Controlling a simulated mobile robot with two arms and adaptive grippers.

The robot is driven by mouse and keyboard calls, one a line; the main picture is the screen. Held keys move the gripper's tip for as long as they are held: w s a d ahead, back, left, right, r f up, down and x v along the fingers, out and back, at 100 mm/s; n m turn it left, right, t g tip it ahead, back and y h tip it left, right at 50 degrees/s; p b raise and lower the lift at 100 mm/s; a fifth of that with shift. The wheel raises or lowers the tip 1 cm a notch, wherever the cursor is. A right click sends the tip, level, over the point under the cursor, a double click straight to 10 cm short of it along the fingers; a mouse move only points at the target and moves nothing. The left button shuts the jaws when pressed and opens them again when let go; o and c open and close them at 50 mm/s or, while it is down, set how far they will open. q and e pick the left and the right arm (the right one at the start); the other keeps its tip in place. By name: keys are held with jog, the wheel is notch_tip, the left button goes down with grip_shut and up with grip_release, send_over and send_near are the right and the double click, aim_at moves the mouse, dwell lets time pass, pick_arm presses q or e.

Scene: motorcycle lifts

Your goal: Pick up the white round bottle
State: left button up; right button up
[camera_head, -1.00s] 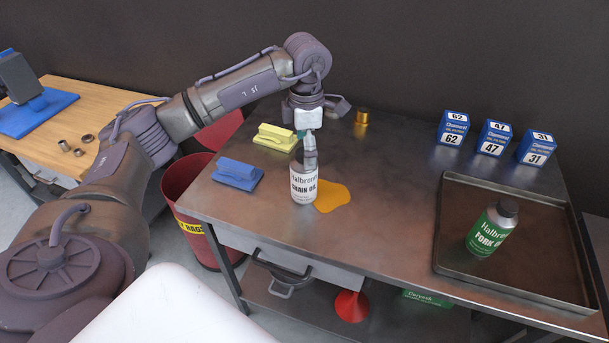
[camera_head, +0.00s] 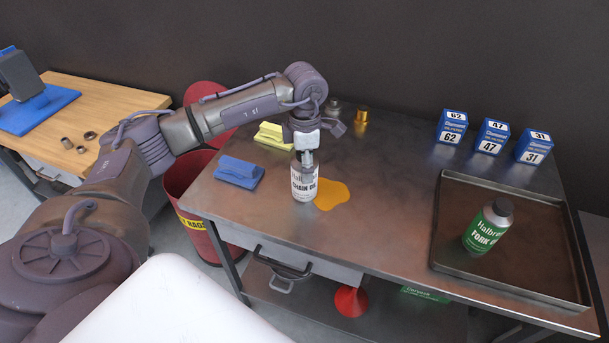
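The white round bottle (camera_head: 304,190), labelled chain oil, stands upright on the metal table beside a yellow-orange puddle. My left gripper (camera_head: 307,160) is at the bottle's top from above, pointing down, and its fingers overlap the upper part of the bottle. The gripper is seen edge-on, so I cannot tell whether its fingers are apart or closed on the bottle. The bottle's cap is hidden behind the gripper. My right gripper is not in view.
A green fork oil bottle (camera_head: 489,228) stands in a dark tray (camera_head: 437,250) at the right. A blue cloth (camera_head: 239,172) and a yellow cloth (camera_head: 272,136) lie left of the white bottle. Blue boxes (camera_head: 492,138) and a gold cap (camera_head: 361,116) stand farther back. The table (camera_head: 380,220) is clear mid-right.

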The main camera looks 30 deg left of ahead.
pick_arm(q)
jog(key=c, duration=0.4)
jog(key=shift+r, duration=0.15)
